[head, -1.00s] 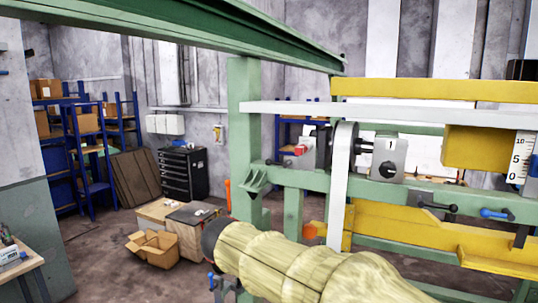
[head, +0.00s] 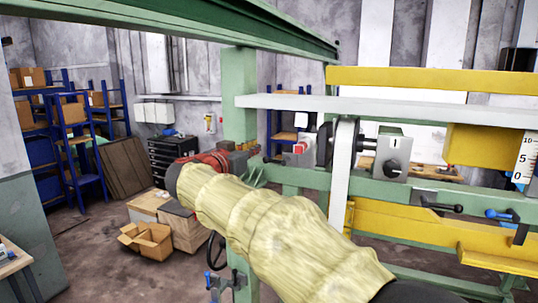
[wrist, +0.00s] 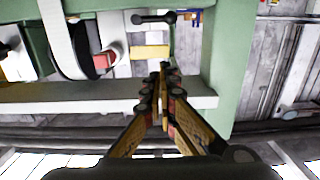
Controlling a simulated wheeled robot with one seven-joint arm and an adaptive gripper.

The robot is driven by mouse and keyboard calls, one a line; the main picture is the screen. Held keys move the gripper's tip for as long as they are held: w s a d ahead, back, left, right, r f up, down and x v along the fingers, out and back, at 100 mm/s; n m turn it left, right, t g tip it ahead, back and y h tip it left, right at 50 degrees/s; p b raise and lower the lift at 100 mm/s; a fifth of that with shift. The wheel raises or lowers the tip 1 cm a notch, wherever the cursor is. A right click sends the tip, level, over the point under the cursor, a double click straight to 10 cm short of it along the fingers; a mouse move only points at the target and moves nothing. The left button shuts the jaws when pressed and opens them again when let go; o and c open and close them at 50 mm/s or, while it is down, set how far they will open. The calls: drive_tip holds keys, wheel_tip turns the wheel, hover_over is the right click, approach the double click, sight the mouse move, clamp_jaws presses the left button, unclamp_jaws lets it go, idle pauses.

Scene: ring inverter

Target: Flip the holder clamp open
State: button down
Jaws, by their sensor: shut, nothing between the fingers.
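My gripper (head: 250,153) is shut and empty; in the head view its red and dark parts sit in front of the green post. In the wrist view its fingers (wrist: 162,68) meet at their tips. A black bar handle with round ends (wrist: 153,17) lies on the green rail beyond the fingertips, apart from them in the picture. Another black lever (head: 440,205) sits on the green rail at right in the head view. I cannot tell for certain which of these is the holder clamp.
A red block (head: 300,147) and a grey block with a black knob (head: 393,155) sit along the frame. A white bar (head: 400,110) and the green post (head: 239,110) border the gripper. A cardboard box (head: 146,240) lies on the floor at left.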

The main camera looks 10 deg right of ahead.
drive_tip(key=w+d+f+p, duration=0.4)
drive_tip(key=w+d+p, duration=0.1)
drive_tip(key=w, duration=0.3)
drive_tip(key=shift+w+d+f, duration=0.2)
drive_tip(key=shift+w+d, duration=0.15)
drive_tip(key=shift+d, duration=0.35)
